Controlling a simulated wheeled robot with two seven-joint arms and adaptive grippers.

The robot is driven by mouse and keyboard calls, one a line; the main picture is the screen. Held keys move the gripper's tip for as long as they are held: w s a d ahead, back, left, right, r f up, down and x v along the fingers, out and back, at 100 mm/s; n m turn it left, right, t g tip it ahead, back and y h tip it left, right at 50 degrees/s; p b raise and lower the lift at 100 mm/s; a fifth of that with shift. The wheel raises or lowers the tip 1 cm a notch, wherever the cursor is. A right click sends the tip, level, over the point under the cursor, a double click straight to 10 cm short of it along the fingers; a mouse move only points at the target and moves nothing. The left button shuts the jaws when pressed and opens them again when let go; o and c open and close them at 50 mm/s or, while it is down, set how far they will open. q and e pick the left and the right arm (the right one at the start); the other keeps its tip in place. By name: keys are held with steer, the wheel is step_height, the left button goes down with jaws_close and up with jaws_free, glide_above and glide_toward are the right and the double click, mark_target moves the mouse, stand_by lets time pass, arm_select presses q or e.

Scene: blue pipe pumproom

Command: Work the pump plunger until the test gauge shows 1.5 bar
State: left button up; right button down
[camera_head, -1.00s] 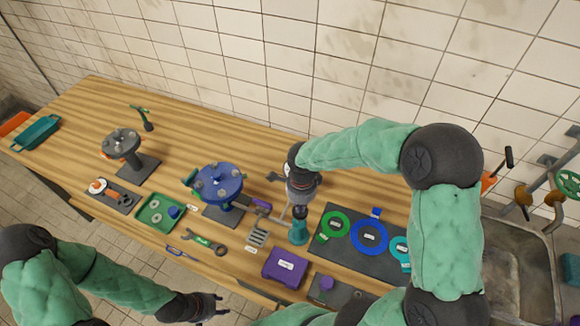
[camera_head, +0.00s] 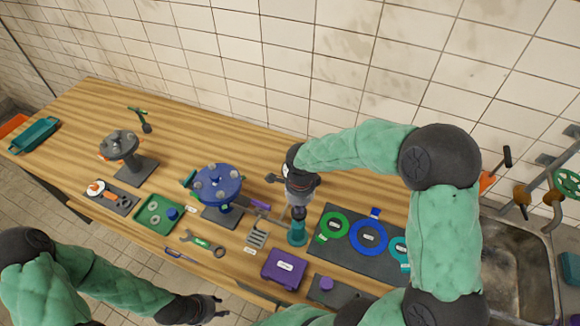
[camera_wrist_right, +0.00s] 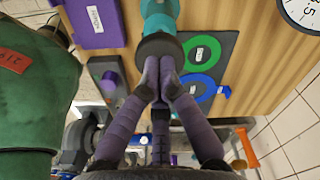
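The teal pump (camera_head: 297,232) stands upright on the bench, in front of my right gripper (camera_head: 298,207). In the right wrist view the teal pump (camera_wrist_right: 160,14) has a dark round plunger knob (camera_wrist_right: 160,47) facing me. My right gripper's fingers (camera_wrist_right: 161,78) are closed together at the knob, seemingly touching it and not around it. A white gauge dial (camera_wrist_right: 302,12) is cut off at the top right corner; part of its scale shows, but I cannot read its needle. My left gripper (camera_head: 217,306) is empty, low in front of the bench, its fingers apart.
A purple box (camera_head: 284,268) stands just in front of the pump. A dark mat with green and blue rings (camera_head: 368,238) lies to its right. The blue flanged fitting (camera_head: 217,183), a wrench (camera_head: 203,244) and a green tray (camera_head: 160,214) are to the left. A sink is at far right.

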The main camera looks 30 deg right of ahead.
steer(key=shift+r, duration=0.1)
step_height(320, 180, up, 8)
steer(key=p, duration=0.4)
stand_by(0.5)
steer(key=shift+s+f, duration=0.1)
steer(key=shift+f, duration=0.1)
stand_by(0.4)
